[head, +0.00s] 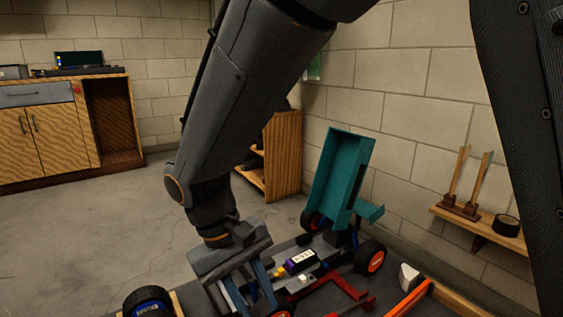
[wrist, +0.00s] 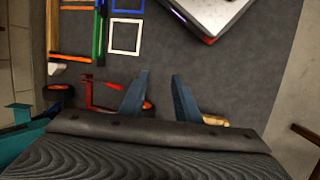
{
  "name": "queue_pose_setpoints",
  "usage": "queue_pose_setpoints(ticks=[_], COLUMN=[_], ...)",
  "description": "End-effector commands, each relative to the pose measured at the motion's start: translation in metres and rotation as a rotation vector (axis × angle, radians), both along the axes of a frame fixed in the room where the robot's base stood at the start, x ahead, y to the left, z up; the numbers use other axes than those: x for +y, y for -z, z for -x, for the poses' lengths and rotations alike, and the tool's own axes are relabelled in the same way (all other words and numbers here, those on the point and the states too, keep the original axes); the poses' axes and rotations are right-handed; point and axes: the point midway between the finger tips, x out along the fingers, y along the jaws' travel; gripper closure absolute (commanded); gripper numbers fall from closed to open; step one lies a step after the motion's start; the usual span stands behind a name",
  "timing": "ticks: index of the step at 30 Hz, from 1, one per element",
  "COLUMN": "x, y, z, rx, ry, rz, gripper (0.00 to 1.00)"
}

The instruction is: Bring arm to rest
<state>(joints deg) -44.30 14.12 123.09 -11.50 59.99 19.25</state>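My gripper (head: 246,299) points down at the near side of the RC car in the head view, in front of part of its chassis. In the wrist view my gripper (wrist: 160,76) has its two blue-grey fingers apart, with only dark surface between them. The car's teal body shell (head: 339,180) stands tilted up at the back. A black battery pack with a white label (head: 302,261) lies on the chassis, beside a yellow and purple connector (head: 282,271). A wheel with an orange hub (head: 371,258) shows at the right. The teal shell edge also shows in the wrist view (wrist: 18,118).
A red tool (head: 352,303) and an orange frame (head: 410,298) lie right of the car. A wall shelf (head: 481,231) holds a black tape roll (head: 506,225). A wooden cabinet (head: 60,130) stands far left; open floor lies between.

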Motion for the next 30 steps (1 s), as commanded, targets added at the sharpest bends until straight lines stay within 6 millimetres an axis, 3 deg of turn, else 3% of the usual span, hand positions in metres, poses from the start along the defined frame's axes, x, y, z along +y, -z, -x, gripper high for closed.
queue_pose_setpoints(ticks=[6,12,24,30], x=[-0.014,-0.022,-0.031,-0.04], y=[-0.035,-0.051,-0.065,-0.086], z=[0.046,0.077,0.112,0.106], rx=[-0.01,-0.031,-0.083,-0.09], ry=[-0.001,-0.006,-0.011,0.026], rz=[-0.196,-0.332,-0.492,-0.472], gripper=[0.7,0.7,0.7,0.7])
